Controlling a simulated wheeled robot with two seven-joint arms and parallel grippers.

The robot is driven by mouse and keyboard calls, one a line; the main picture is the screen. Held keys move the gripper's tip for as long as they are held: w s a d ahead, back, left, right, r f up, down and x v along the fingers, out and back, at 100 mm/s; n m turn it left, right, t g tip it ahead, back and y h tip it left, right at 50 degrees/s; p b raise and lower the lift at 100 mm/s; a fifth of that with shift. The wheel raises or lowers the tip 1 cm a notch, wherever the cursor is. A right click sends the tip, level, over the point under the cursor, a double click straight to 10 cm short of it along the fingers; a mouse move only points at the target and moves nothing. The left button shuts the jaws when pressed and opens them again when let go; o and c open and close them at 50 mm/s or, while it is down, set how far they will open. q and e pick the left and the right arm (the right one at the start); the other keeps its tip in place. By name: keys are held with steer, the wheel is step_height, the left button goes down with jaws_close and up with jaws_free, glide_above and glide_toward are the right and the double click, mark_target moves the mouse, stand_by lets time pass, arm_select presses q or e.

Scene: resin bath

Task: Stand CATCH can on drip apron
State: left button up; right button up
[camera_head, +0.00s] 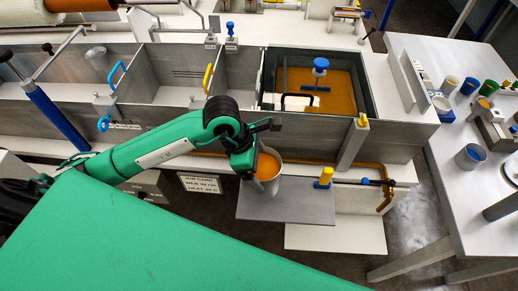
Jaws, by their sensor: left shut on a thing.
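A light grey can (270,184) with orange liquid or an orange inside shows just in front of the resin bath's front wall. My left gripper (250,160) comes down from the left and is shut on the can's rim side. The can is over the grey plate (300,207), which looks like the drip apron. I cannot tell whether the can's base touches it, and no CATCH lettering is readable. The gripper hides part of the can's left side. My right gripper is not in view.
The bath (371,95) holds orange resin behind the can. A yellow-handled valve (325,177) and brass pipe (385,199) sit to the right of the can. A sign (201,184) hangs left. A side table (440,150) with several cups stands right.

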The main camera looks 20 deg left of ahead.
mark_target(259, 178)
arm_select(q)
step_height(259, 178, down, 3)
steer(key=shift+r, duration=0.1)
steer(key=shift+f, duration=0.35)
step_height(259, 178, down, 3)
steer(key=shift+f+p, duration=0.1)
steer(key=shift+p, duration=0.55)
steer(key=shift+f, duration=0.2)
steer(key=shift+f, duration=0.1)
steer(key=shift+f, duration=0.1)
steer(key=o, duration=1.8)
